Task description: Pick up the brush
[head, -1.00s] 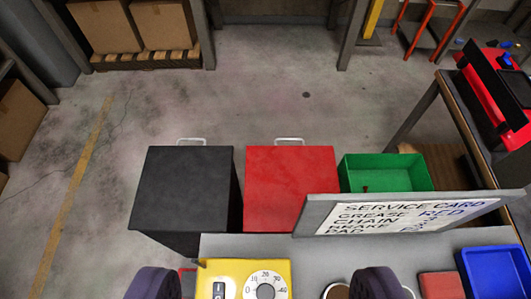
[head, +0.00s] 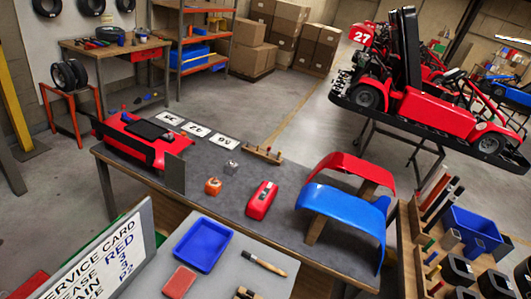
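A red block (head: 179,282) lies left of the brush. A service card board (head: 100,262) stands at the lower left. Behind is a workbench (head: 236,203) with a red tool case (head: 261,200) and red and blue curved panels (head: 340,213). A kart (head: 430,100) sits on a stand at the right.

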